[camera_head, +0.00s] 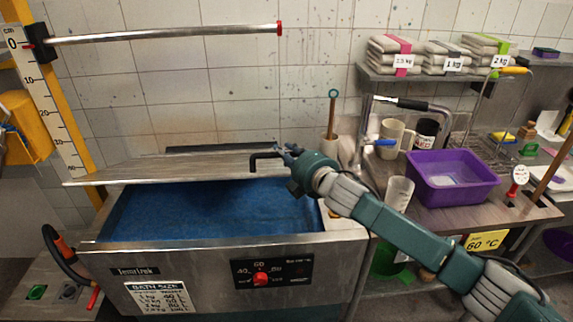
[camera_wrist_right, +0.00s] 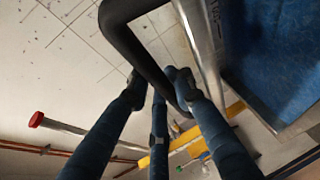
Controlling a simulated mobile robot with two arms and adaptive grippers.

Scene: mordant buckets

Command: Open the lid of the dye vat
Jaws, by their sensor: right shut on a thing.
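The steel dye vat (camera_head: 190,275) stands at the lower left in the head view, with blue liquid (camera_head: 205,212) showing inside. Its lid (camera_head: 170,170) is raised off the front rim and seen at a low angle along the back. The black lid handle (camera_head: 263,157) is at the lid's right end. My right gripper (camera_head: 287,157) is shut on this handle. In the wrist view the black handle (camera_wrist_right: 135,45) runs between the fingers of my right gripper (camera_wrist_right: 178,85), beside the lid's metal edge (camera_wrist_right: 205,50). My left gripper is not in view.
A horizontal steel bar (camera_head: 165,34) on a yellow-edged scale post hangs above the vat. On the right, a bench holds a purple basin (camera_head: 452,180), mugs (camera_head: 395,135) and a clear beaker (camera_head: 399,192). A shelf (camera_head: 430,80) with weighed bundles is behind.

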